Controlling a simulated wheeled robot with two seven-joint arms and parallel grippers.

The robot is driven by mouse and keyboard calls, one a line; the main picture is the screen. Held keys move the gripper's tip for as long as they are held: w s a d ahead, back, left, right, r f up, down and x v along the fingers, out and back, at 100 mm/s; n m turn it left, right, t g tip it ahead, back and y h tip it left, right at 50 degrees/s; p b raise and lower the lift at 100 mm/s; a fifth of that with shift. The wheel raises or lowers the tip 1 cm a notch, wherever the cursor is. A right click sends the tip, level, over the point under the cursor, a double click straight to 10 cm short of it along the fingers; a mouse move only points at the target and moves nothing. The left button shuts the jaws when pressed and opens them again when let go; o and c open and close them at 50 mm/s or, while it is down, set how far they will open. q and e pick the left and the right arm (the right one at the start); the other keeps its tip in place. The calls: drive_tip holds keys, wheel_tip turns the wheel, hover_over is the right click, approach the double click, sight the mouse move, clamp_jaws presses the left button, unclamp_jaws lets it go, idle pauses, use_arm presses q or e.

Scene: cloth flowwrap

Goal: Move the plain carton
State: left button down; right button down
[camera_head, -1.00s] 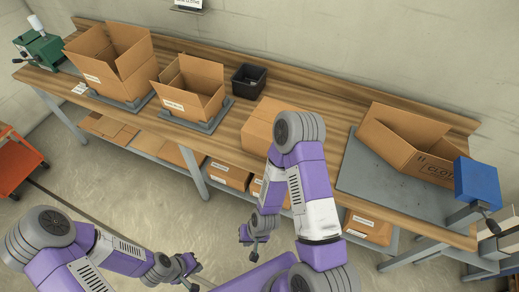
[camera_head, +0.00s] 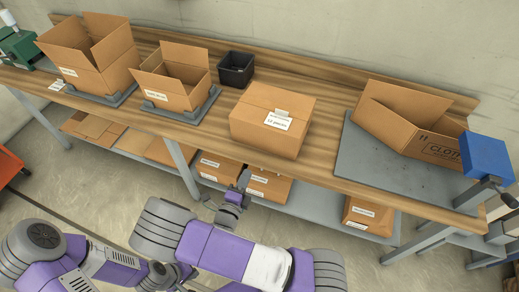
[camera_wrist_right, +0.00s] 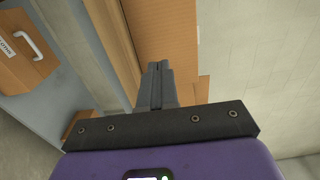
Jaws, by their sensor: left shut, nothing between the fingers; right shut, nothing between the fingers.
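A closed brown carton (camera_head: 272,121) with white labels on its top edge stands mid-table in the head view; most of its faces are unprinted. An open carton (camera_head: 413,122) with "CLOTH" printing lies on a grey plate (camera_head: 372,160) at the right. Two more open cartons, the large left one (camera_head: 93,62) and a smaller one (camera_head: 172,84), stand on grey pads. My right gripper (camera_head: 239,188) is shut and empty, in front of and below the table edge; its shut fingers show in the right wrist view (camera_wrist_right: 158,75). My left gripper (camera_head: 184,277) is shut, low at the bottom, partly hidden by my right arm.
A black bin (camera_head: 236,68) stands behind the cartons. A blue box-shaped device (camera_head: 487,157) is at the table's right end, a green machine (camera_head: 18,46) at the left. Bare wood lies either side of the closed carton.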

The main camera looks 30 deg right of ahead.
sight(262, 141)
use_arm(q)
drive_tip(key=shift+f+b, duration=0.5)
use_arm(e)
drive_tip(key=x, duration=1.3)
drive_tip(key=shift+w+d, duration=0.1)
drive_tip(key=shift+w, duration=0.05)
